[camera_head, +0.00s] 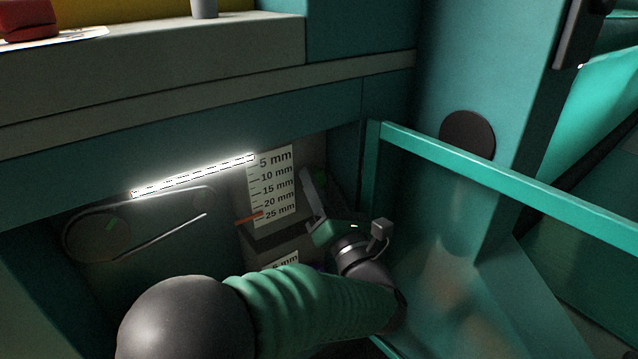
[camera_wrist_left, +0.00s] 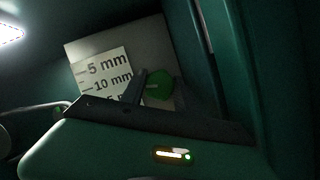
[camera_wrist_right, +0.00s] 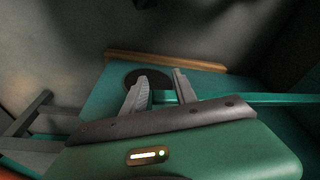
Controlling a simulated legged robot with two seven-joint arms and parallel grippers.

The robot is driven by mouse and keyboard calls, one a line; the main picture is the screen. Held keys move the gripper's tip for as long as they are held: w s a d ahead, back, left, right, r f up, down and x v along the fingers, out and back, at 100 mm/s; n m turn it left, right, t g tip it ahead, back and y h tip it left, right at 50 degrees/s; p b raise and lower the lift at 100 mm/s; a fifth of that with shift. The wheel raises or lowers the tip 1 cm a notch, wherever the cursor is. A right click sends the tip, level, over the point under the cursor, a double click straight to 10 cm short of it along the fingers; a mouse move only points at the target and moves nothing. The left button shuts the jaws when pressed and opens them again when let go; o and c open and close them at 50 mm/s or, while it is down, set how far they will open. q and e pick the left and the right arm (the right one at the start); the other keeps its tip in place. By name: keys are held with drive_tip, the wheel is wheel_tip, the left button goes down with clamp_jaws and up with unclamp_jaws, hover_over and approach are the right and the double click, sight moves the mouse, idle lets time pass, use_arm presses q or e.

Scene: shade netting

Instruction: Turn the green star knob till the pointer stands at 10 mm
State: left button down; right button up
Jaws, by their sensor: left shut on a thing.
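The green star knob (camera_wrist_left: 159,86) sits on the grey panel right of the scale in the left wrist view; in the head view it is dark and partly hidden. My left gripper (camera_wrist_left: 162,84) is shut on the knob, one finger on each side. The white scale (camera_head: 272,187) runs from 5 mm at the top to 25 mm at the bottom. The orange pointer (camera_head: 249,218) stands at about the 25 mm mark. My right gripper (camera_wrist_right: 160,80) is open and empty in the right wrist view; it is not in the head view.
A second scale plate (camera_head: 284,262) shows lower down, mostly hidden by my left arm. A teal guard rail (camera_head: 480,175) slants to the right of the recess. A lit strip (camera_head: 195,176) crosses the left side. A red object (camera_head: 28,20) lies on the ledge above.

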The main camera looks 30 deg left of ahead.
use_arm(q)
drive_tip(key=shift+a+m, duration=0.1)
drive_tip(key=shift+m, duration=0.3)
drive_tip(key=shift+s+m+g+h+p, duration=0.1)
drive_tip(key=shift+m+g+h+p, duration=0.8)
drive_tip(key=shift+m+p, duration=3.65)
drive_tip(key=shift+w+m+g+h+p, duration=0.1)
drive_tip(key=shift+m+g+h+p, duration=0.75)
drive_tip(key=shift+m+p, duration=3.7)
drive_tip(key=shift+s+m+g+h+p, duration=0.25)
drive_tip(key=shift+m+h+p, duration=1.3)
drive_tip(key=shift+p, duration=5.85)
drive_tip(key=shift+w, duration=0.15)
drive_tip(key=c, duration=1.4)
unclamp_jaws()
drive_tip(key=shift+o, duration=1.1)
drive_tip(key=shift+w, duration=0.1)
